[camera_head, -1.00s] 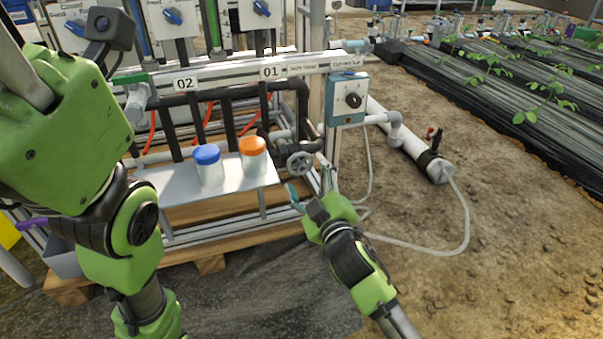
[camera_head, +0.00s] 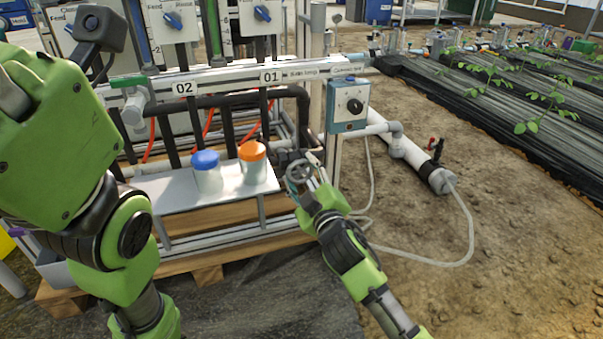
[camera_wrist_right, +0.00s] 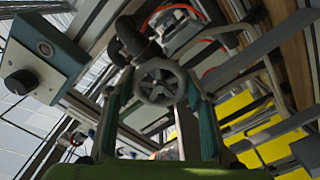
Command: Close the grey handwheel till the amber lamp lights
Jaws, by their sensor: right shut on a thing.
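The grey handwheel (camera_head: 299,171) is a small spoked wheel on the pipework at the skid's right front corner. My right gripper (camera_head: 297,186) is at the wheel. In the right wrist view its two teal-lined fingers (camera_wrist_right: 158,102) stand on either side of the handwheel (camera_wrist_right: 160,82), shut on its rim. A blue-grey box (camera_head: 348,103) with a black knob is above and right of the wheel. In the wrist view this box (camera_wrist_right: 62,62) shows a small round reddish fitting that looks unlit; I cannot tell whether it is the amber lamp.
A blue-capped jar (camera_head: 207,172) and an orange-capped jar (camera_head: 252,163) stand on a metal shelf (camera_head: 170,196) left of the wheel. A white pipe (camera_head: 408,148) and a pale hose (camera_head: 440,264) lie to the right. Open soil is at right.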

